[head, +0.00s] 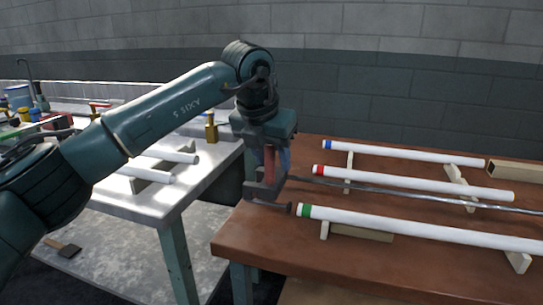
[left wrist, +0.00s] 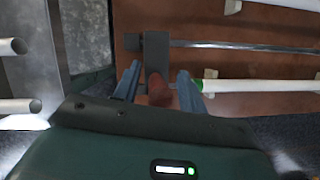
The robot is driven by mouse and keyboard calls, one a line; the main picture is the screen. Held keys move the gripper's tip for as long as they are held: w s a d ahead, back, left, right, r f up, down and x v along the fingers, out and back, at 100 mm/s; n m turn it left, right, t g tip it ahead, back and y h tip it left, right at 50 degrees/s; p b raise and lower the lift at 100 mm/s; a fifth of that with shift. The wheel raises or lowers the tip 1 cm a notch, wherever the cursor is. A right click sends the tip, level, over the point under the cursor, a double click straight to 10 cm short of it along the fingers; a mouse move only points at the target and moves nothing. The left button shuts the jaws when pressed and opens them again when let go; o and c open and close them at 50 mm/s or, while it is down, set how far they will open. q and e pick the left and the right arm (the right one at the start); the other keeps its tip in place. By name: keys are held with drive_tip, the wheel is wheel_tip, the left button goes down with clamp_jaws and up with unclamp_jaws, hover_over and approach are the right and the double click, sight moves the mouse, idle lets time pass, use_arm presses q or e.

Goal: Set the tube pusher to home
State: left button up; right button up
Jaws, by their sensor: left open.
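The tube pusher is a dark grey carriage (head: 264,191) at the left end of a thin metal rail (head: 420,196) on the brown table. In the left wrist view its grey body (left wrist: 155,58) and a reddish-brown handle (left wrist: 158,90) show. My left gripper (head: 268,165) is above the pusher, its fingers (left wrist: 159,85) open on either side of the handle. I cannot tell whether they touch it. A dark arm of the pusher points at the green-ended white tube (head: 420,228), close to its left end. My right gripper is not in view.
Two more white tubes, blue-ended (head: 400,153) and red-ended (head: 410,182), lie on wooden supports on the brown table (head: 290,245). A pale metal bench (head: 200,180) with tubes and a brass-coloured bottle (head: 211,130) stands left, across a gap.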

use_arm(q)
clamp_jaws()
idle(0.4)
